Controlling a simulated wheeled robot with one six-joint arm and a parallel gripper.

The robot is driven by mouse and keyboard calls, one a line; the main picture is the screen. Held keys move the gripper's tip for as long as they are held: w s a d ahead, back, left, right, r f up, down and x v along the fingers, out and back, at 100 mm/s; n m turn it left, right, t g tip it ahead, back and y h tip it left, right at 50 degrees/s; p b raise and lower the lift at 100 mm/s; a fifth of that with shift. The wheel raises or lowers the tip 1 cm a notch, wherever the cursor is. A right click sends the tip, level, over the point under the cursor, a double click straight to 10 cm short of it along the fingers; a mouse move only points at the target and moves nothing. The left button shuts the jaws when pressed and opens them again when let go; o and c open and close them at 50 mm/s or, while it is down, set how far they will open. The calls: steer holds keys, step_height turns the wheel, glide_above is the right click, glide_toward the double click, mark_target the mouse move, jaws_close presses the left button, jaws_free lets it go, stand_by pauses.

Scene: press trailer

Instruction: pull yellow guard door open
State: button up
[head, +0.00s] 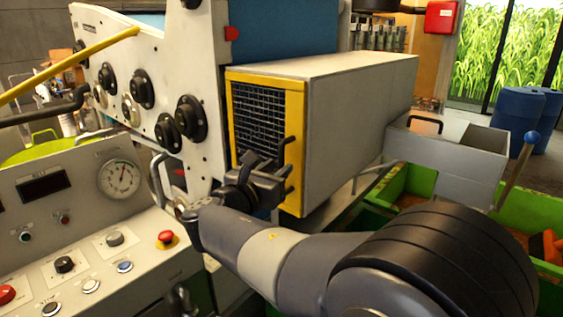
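The yellow guard door (293,112) has a yellow frame around a dark wire mesh. It sits flush on the front end of a long grey box, and no gap shows along its edges. My gripper (280,178) is in front of the lower right part of the door, beside its right-hand frame. Dark prongs stick out there, and I cannot tell clearly which are fingers and which belong to a door handle. My gripper and wrist cover the door's lower part. Whether the fingers are open, or touch a handle, cannot be told.
The grey box (355,105) runs back to the right. A white machine panel with black knobs (190,118) stands close left of the door. A control console (75,235) is at lower left. A grey open tray (450,145) and green bin (520,205) are at right.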

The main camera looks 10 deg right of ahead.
steer(key=shift+x, duration=1.4)
jaws_close()
